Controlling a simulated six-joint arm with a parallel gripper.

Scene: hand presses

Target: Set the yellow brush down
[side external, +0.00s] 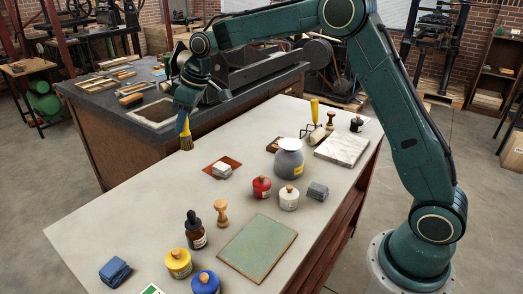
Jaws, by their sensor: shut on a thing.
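The yellow brush (185,133) hangs upright, bristles down, from my gripper (184,112). My gripper is shut on its handle. The brush's brown bristles (186,144) are near the far left edge of the pale table (150,205). I cannot tell from this one view whether the bristles touch the tabletop or hang a little above it. The gripper's fingertips are small here and partly hidden by the arm's end.
A grey jar (289,160), red pot (261,188), white pot (288,198) and wooden stamp (221,211) stand farther right and nearer. The table's left part is clear. A dark workbench (110,100) stands behind.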

